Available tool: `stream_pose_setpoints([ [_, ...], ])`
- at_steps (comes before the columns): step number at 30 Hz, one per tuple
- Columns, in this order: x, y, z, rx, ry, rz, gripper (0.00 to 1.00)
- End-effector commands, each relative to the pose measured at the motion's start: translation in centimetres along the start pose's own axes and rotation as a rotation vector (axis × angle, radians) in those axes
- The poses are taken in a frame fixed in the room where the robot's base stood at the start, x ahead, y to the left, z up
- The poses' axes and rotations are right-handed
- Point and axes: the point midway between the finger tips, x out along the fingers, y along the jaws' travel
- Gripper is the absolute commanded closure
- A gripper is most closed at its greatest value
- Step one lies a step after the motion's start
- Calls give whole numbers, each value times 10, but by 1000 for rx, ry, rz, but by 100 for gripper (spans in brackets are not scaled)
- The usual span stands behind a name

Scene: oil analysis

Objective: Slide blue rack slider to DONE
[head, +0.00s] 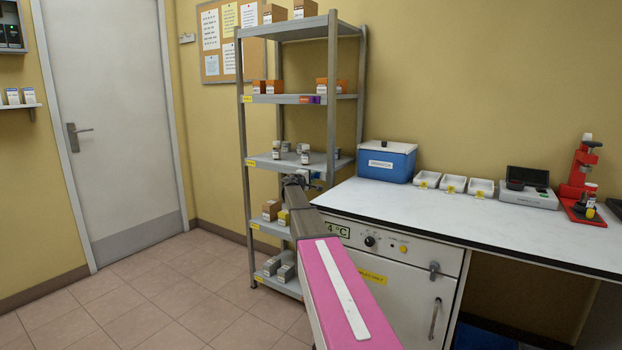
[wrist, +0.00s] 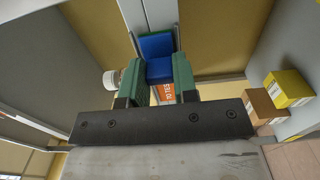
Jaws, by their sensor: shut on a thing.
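The blue rack slider (wrist: 158,68) shows in the wrist view between the two green fingers of my gripper (wrist: 161,72). The fingers are shut on it, one on each side. An orange label (wrist: 168,95) with white lettering is partly visible beneath it; I cannot read it surely. In the head view my gripper (head: 304,182) is at the right front of the metal rack (head: 333,110), just below its middle shelf. My arm hides the slider there, and I see no DONE mark.
In the wrist view a white-capped jar (wrist: 111,79) stands left of the fingers, and a yellow box (wrist: 287,88) and a brown box (wrist: 262,104) lie at right. The white-topped bench (head: 430,212), with a blue cooler box (head: 387,163), stands close right of the rack.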

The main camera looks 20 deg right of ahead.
Motion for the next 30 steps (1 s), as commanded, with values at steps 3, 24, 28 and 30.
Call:
stream_pose_setpoints([
  [3,1,0,-12,0,1,-1,100],
  [24,0,0,-64,0,3,-1,47],
  [28,0,0,-63,0,2,-1,47],
  [30,0,0,-62,0,1,0,47],
])
